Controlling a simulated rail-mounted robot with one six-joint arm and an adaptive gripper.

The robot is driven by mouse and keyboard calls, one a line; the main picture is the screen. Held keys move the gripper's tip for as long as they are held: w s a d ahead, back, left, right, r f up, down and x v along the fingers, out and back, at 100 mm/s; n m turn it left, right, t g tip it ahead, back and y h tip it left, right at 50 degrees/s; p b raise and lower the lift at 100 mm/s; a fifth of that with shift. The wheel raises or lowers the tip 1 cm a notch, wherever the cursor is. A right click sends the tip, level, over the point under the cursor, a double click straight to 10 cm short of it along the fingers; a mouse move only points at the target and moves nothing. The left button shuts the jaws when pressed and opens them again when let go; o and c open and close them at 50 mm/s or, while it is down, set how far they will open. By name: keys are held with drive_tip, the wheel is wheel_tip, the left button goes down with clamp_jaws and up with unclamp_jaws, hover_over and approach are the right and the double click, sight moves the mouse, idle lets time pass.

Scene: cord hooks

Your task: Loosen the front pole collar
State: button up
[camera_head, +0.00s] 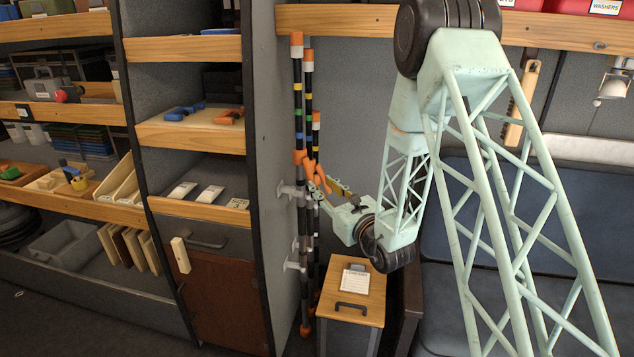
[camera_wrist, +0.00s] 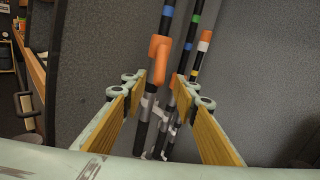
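Several slim black poles with coloured bands (camera_head: 297,125) stand upright against the grey cabinet side. Orange collars (camera_head: 299,157) sit around them at mid height. In the wrist view, the nearest pole carries an orange collar (camera_wrist: 160,48) with a lever-like part hanging down its front. My gripper (camera_wrist: 158,88) is open, its wood-coloured finger pads on either side of that pole in the picture. The collar appears just beyond and above the fingertips. In the head view my gripper (camera_head: 332,187) is close to the right of the collars; contact cannot be told.
Pale wall brackets (camera_head: 293,190) hold the poles. A small wooden cabinet (camera_head: 349,304) with a label card and handle stands below my gripper. Shelves (camera_head: 190,131) with tools fill the left. A blue padded surface (camera_head: 540,215) lies behind my arm.

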drive_tip(key=shift+v, duration=1.25)
drive_tip(key=shift+c, duration=0.2)
